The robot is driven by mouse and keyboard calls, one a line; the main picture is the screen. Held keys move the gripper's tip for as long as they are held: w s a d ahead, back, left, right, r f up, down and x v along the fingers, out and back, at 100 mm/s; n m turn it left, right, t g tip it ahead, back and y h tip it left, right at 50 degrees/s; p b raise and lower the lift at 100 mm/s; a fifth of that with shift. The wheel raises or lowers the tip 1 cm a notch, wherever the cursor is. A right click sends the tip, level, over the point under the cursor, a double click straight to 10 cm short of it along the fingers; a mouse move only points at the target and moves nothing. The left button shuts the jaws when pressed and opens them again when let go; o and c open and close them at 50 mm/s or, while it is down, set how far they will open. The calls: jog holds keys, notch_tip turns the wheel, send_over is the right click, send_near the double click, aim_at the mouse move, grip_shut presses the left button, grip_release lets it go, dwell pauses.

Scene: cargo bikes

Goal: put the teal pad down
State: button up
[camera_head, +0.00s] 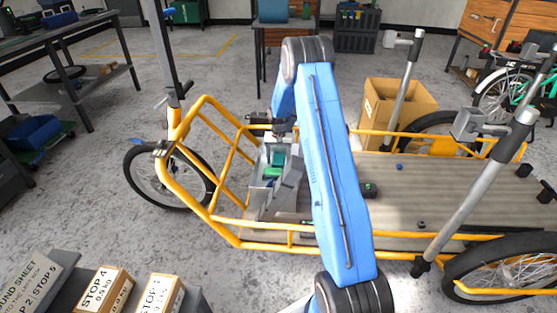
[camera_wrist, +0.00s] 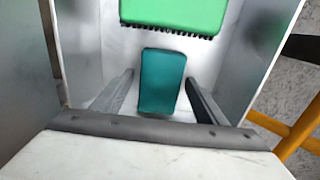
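The teal pad (camera_wrist: 161,82) shows in the wrist view inside a pale-walled box (camera_wrist: 235,55), over its white floor. My gripper (camera_wrist: 160,78) has its two dark fingers apart, one on each side of the pad. A narrow gap shows at the left finger; the right fingertip is very close to the pad's edge. A bright green brush (camera_wrist: 175,14) with dark bristles is just beyond the pad. In the head view the box (camera_head: 258,190) sits at the front of the yellow cargo bike, partly hidden by my gripper and blue arm.
The bike's yellow rails (camera_head: 232,148) surround the box. Its grey deck (camera_head: 440,190) extends right, with a cardboard box (camera_head: 418,97) behind it. Upright grey posts (camera_head: 165,50) rise around the bike. Labelled parcels (camera_head: 105,290) stand at the lower left.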

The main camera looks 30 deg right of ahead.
aim_at(278, 159)
jog(key=shift+r, duration=0.1)
notch_tip(278, 159, up, 12)
jog(key=s+a+r+n+t, duration=0.1)
jog(key=s+a+r+n, duration=0.1)
jog(key=s+a+r, duration=0.75)
jog(key=s+a+r+n+t, duration=0.1)
jog(key=s+a+r, duration=0.4)
jog(key=s+r, duration=0.95)
jog(key=s+a+r+n+t, duration=0.1)
jog(key=s+a, duration=0.1)
jog(key=s, duration=0.7)
jog(key=s+a+r+n+t, duration=0.1)
jog(key=s+a, duration=0.2)
jog(key=s, duration=0.7)
jog(key=s+a+r+n, duration=0.1)
jog(key=s+a, duration=0.1)
jog(key=s, duration=0.7)
jog(key=shift+s+a+n+t, duration=0.25)
jog(key=shift+a+n+t, duration=0.1)
jog(key=shift+n+t, duration=0.05)
jog(key=shift+o, duration=0.6)
